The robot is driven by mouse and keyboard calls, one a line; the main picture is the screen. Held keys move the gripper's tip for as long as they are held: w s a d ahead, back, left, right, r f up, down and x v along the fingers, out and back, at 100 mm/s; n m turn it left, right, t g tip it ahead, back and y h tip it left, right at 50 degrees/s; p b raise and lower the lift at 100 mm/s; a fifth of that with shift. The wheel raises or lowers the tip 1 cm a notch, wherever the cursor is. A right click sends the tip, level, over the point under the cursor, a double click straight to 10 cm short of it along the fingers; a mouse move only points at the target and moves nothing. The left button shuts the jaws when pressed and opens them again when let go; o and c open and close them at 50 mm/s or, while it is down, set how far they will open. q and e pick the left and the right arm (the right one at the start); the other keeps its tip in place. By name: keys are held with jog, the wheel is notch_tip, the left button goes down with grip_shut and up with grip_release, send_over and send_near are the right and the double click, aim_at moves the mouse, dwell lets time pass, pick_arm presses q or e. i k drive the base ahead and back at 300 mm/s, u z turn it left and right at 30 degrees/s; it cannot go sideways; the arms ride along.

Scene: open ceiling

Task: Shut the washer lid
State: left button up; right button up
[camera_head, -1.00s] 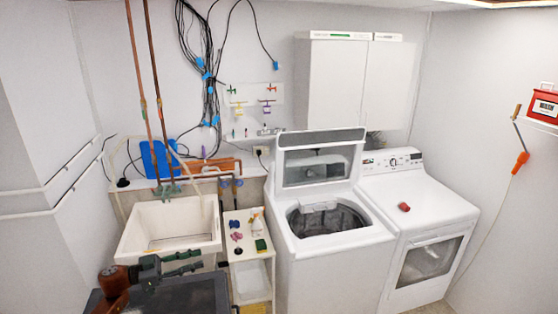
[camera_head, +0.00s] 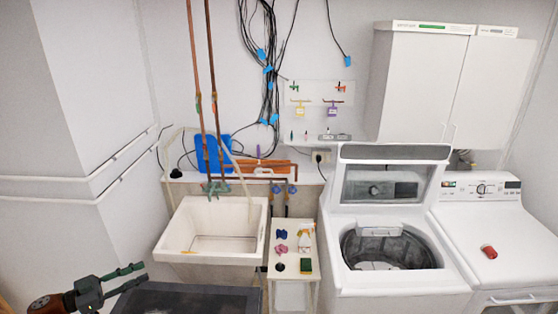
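The white top-loading washer (camera_head: 392,290) stands right of centre. Its lid (camera_head: 394,152) is up, tilted back, with a window through which the control panel shows. The round drum opening (camera_head: 388,247) is uncovered. My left gripper (camera_head: 138,276) is at the lower left, with its two dark green fingers apart and nothing between them. It is well away from the washer, on the near side of the sink. My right gripper is not in view.
A white dryer (camera_head: 497,240) with a red object (camera_head: 489,252) on top adjoins the washer on the right. A utility sink (camera_head: 212,231) and a narrow shelf (camera_head: 291,266) with small items stand left of the washer. Wall cabinets (camera_head: 440,85) hang above.

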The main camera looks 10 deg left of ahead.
aim_at(438, 155)
jog(key=u, duration=0.1)
jog(key=i, duration=0.75)
jog(key=z, duration=0.65)
jog(key=i, duration=0.8)
jog(key=z, duration=0.75)
jog(key=i, duration=0.55)
